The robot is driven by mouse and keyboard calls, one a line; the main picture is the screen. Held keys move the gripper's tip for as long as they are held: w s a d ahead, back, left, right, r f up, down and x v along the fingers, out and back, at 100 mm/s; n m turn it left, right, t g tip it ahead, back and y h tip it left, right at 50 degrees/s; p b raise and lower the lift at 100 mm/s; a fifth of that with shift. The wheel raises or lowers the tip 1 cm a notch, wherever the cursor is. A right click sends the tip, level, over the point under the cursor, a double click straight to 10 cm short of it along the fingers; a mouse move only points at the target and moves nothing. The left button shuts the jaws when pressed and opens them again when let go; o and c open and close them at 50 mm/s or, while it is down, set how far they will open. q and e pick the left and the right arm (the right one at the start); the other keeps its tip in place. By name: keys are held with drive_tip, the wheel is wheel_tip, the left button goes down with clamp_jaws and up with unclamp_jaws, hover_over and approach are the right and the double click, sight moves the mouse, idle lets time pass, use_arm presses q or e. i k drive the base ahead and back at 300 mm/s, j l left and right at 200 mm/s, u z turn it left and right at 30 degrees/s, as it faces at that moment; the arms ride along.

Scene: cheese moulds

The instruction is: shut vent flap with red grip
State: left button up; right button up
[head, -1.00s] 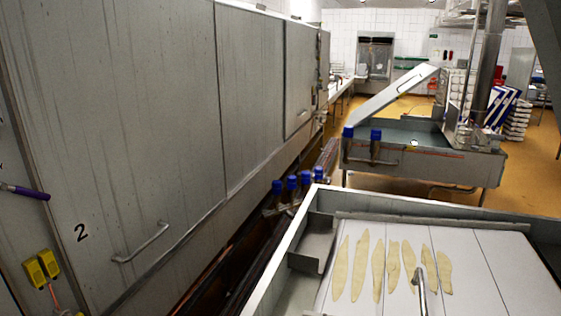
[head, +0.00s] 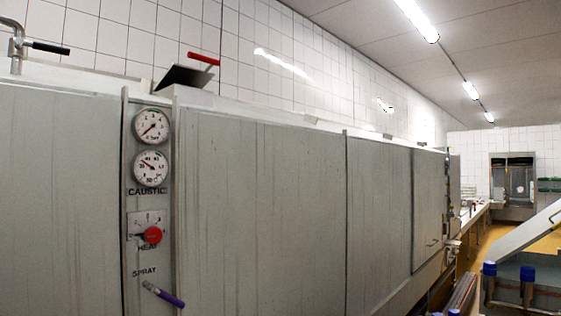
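The vent flap (head: 184,77) is a dark plate on top of the grey metal machine, left of the picture's middle. It stands tilted up, raised at its right side. Its red grip (head: 204,59) is a short bar at the flap's upper edge, in front of the white tiled wall. Neither of my grippers shows in the head view.
The machine's tall grey front (head: 260,215) fills the left and middle. Its panel has two gauges (head: 151,126), a red knob (head: 152,235) and a purple-handled lever (head: 165,295). A black-handled pipe fitting (head: 50,47) stands at the top left. Floor (head: 490,240) shows at the right.

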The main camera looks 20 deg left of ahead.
sight(179, 74)
drive_tip(key=u, duration=1.2)
